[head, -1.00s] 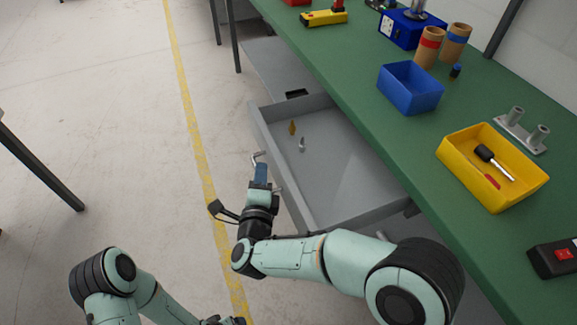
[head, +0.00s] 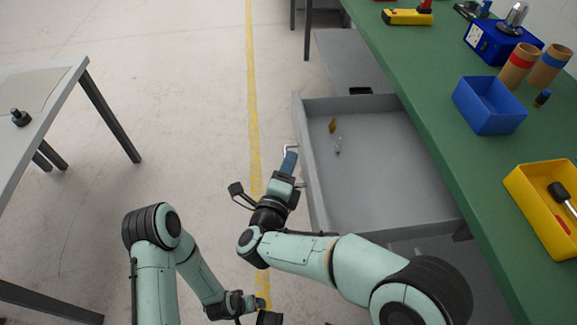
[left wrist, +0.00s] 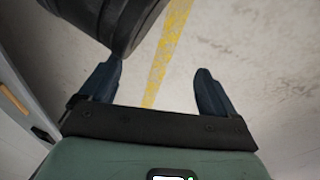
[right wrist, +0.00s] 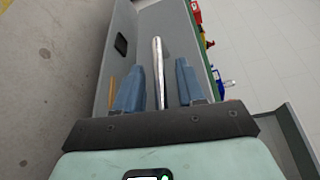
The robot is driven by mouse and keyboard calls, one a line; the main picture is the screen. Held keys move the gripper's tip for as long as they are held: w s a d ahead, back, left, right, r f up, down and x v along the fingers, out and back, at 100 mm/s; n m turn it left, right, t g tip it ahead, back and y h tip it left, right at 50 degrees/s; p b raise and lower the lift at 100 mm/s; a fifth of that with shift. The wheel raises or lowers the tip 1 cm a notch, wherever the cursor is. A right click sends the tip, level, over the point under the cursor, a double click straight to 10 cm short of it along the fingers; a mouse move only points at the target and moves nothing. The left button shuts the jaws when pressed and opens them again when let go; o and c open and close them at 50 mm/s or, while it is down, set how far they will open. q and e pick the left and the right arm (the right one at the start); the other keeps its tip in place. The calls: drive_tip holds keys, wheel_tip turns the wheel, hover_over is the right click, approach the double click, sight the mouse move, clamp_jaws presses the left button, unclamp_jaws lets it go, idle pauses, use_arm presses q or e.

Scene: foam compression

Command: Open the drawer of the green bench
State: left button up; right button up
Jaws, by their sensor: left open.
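The green bench (head: 425,95) has a grey drawer (head: 385,205) pulled out well to the left, its inside showing. A small yellow-brown item (head: 332,125) and a small pale item (head: 338,146) lie in it. My right gripper (head: 290,162) is at the silver bar handle (head: 291,147) on the drawer's front. In the right wrist view, its blue fingers (right wrist: 158,85) stand apart on either side of the bar handle (right wrist: 158,60), with gaps showing. My left gripper (left wrist: 158,85) is open and empty above the floor; its fingers are hard to see in the head view.
On the bench stand a blue bin (head: 488,105), a yellow bin (head: 545,205), two cardboard tubes and a blue device. A grey table (head: 35,90) stands at the left.

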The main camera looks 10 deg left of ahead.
use_arm(q)
drive_tip(key=w+r, duration=0.1)
drive_tip(key=w+r+p, duration=0.1)
drive_tip(key=shift+d+r+t+p, duration=0.3)
drive_tip(key=shift+d+r+t, duration=0.05)
drive_tip(key=shift+r+t, duration=0.05)
use_arm(e)
drive_tip(key=s+r, duration=0.1)
drive_tip(key=s, duration=1.2)
drive_tip(key=shift+s+a, duration=0.2)
